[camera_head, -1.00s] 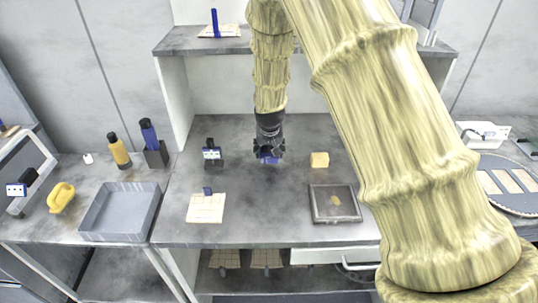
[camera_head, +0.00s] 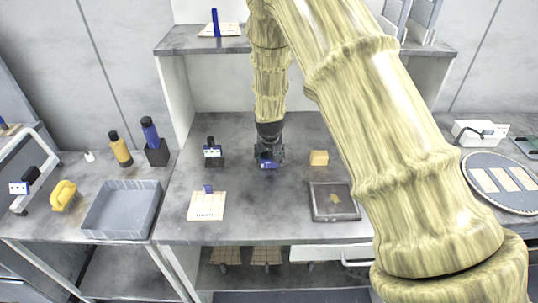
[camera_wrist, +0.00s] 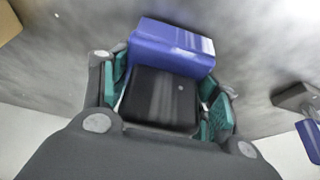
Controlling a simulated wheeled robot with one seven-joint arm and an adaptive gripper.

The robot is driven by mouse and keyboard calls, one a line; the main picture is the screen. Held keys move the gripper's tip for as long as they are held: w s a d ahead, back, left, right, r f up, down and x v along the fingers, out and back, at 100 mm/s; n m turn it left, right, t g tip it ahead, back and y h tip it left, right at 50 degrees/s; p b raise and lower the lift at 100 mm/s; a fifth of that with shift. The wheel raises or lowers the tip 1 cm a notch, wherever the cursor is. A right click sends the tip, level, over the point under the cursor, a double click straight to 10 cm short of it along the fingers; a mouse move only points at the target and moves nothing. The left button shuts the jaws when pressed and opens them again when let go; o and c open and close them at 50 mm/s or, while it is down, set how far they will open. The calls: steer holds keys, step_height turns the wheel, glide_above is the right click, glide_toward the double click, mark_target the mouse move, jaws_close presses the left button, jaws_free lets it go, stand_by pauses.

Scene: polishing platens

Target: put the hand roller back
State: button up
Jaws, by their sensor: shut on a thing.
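My gripper (camera_head: 268,160) hangs over the middle of the bench, pointing down. It is shut on a blue and black thing, which I take to be the hand roller (camera_wrist: 172,48). In the wrist view its blue part sticks out past the green-padded fingers, and its black part (camera_wrist: 160,98) lies between them. I cannot tell whether it touches the bench. A small black stand (camera_head: 213,157) with a white and blue front is left of my gripper in the head view. What looks like this stand shows at the right edge of the wrist view (camera_wrist: 297,98).
A yellow block (camera_head: 319,157) and a dark-rimmed tray (camera_head: 322,211) are to the right. A pale board (camera_head: 200,213) with a small blue block is front left. A grey bin (camera_head: 93,231), yellow sponge-like object (camera_head: 63,195) and bottles stand farther left. Bench between board and tray is clear.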

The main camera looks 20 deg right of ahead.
steer(key=shift+s+f, duration=0.3)
steer(key=shift+f, duration=0.15)
steer(key=o, duration=0.7)
steer(key=shift+f, duration=0.15)
steer(key=shift+o, duration=1.1)
steer(key=shift+w+f, duration=0.2)
steer(key=shift+r, duration=0.25)
steer(key=shift+r, duration=0.8)
steer(key=b+v, duration=0.2)
steer(key=v, duration=0.9)
steer(key=shift+r, duration=0.4)
steer(key=shift+a, duration=0.15)
